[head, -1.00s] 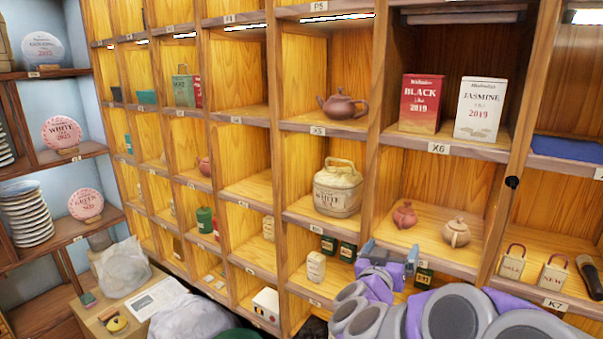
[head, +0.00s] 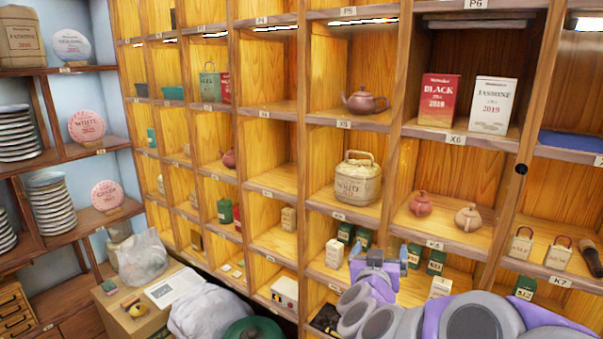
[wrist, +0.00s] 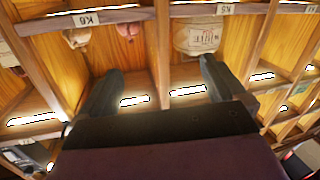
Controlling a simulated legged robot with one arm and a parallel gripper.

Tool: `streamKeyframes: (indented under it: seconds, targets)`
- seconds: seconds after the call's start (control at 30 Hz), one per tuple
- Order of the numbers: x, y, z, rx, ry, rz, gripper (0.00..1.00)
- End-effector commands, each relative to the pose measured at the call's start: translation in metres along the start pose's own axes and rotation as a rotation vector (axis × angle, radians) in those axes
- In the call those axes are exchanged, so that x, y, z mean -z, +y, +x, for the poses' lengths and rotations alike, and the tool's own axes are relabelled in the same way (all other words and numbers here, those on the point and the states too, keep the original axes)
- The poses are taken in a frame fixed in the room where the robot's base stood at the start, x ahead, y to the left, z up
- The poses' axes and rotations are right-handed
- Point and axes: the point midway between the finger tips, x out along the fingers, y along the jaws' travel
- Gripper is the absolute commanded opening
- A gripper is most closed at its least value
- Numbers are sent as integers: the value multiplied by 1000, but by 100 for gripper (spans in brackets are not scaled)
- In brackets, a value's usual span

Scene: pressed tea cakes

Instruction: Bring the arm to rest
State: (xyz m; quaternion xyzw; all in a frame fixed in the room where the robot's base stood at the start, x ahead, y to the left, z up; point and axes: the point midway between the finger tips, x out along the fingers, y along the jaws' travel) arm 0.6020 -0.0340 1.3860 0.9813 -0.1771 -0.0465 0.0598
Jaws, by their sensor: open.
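My gripper (head: 379,256) is low at the right of centre in the head view, in front of the wooden cubby shelf (head: 395,130). Its two fingers stand apart with nothing between them. In the wrist view the open fingers (wrist: 155,82) also show a clear gap, with shelf boards beyond. My arm reaches in from the bottom right corner. The gripper overlaps the lower cubby with dark green tins (head: 413,256) in the picture; I cannot tell whether it touches the shelf.
Red (head: 438,99) and white (head: 492,105) tea boxes stand higher. A cardboard box (head: 135,316) with bags is at lower left. Shelves with plate stacks (head: 55,205) line the left.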

Motion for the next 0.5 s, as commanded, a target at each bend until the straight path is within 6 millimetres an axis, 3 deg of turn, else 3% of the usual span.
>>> streamKeyframes:
  seconds: [0.27, 0.5]
  targets:
    - [-10, -44, -25, 230, -78, 45, 97]
    - [-44, -90, -86, 518, -278, 49, 97]
